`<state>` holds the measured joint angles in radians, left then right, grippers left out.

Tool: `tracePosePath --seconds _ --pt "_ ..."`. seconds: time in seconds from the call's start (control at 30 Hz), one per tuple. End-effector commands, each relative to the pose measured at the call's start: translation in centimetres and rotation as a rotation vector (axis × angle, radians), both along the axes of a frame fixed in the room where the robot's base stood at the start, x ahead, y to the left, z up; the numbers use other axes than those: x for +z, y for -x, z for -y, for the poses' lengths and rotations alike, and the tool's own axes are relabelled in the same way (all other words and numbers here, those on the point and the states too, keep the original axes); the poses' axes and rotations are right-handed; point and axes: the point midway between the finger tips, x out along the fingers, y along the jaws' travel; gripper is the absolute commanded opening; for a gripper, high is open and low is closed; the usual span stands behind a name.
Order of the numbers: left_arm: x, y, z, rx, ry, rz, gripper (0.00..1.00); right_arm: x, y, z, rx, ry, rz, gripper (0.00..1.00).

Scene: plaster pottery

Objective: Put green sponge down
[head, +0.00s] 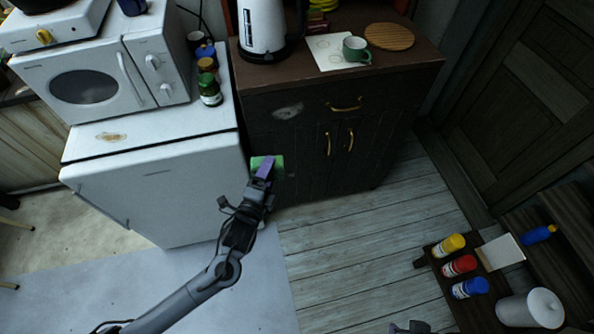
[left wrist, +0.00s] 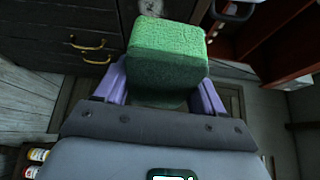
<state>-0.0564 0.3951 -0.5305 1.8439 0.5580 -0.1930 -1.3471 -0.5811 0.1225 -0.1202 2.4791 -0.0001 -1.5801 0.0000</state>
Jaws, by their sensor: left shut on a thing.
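The green sponge (head: 278,169) is held in the air in front of the dark cabinet in the head view. My left gripper (head: 265,168) is shut on it, with a purple finger showing across it. In the left wrist view the sponge (left wrist: 166,55) is a thick green block between the two purple fingers, sticking out past them. Only a small grey part, perhaps of my right arm, shows at the bottom edge of the head view.
The dark cabinet (head: 300,120) carries a white kettle (head: 262,28), a green mug (head: 356,50) and a round wooden board (head: 389,37). Left of it stands a white fridge (head: 160,190) with a microwave (head: 105,75) and jars on top. Paint bottles stand on a low dark table at lower right.

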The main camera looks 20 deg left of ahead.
Motion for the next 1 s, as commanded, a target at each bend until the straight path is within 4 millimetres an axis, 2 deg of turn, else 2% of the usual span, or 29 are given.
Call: tracePosePath --seconds 0.27,0.37,0.43,0.6,0.83,0.87,0.9,1.0 --pt "-0.7 0.4 0.0 0.0 0.0 -0.002 0.52 0.0 0.0 0.1 0.002 0.004 0.001 0.43" --pt "-1.8 1.6 -0.2 0.001 0.0 -0.005 0.52 0.0 0.0 0.1 0.002 0.003 0.0 0.43" --pt "-1.3 2.8 -0.1 0.0 0.001 -0.001 0.52 0.0 0.0 0.1 0.001 0.002 0.001 0.43" --pt "1.6 5.2 -0.1 0.001 0.002 0.002 0.52 0.0 0.0 0.0 0.0 0.0 0.001 0.43" --pt "6.9 6.6 0.0 -0.001 0.003 0.006 0.52 0.1 -0.1 -0.1 -0.003 -0.006 0.001 0.43" --pt "7.1 6.7 0.0 0.0 0.002 0.001 0.52 0.3 -0.1 -0.1 -0.004 -0.006 0.001 0.43" --pt "8.0 6.6 0.0 0.0 0.0 -0.001 0.52 1.5 0.0 -0.1 -0.004 -0.006 -0.002 0.43" --pt "9.2 6.6 0.0 0.001 0.0 -0.001 0.52 3.3 0.0 -0.2 -0.005 -0.007 0.0 0.43"
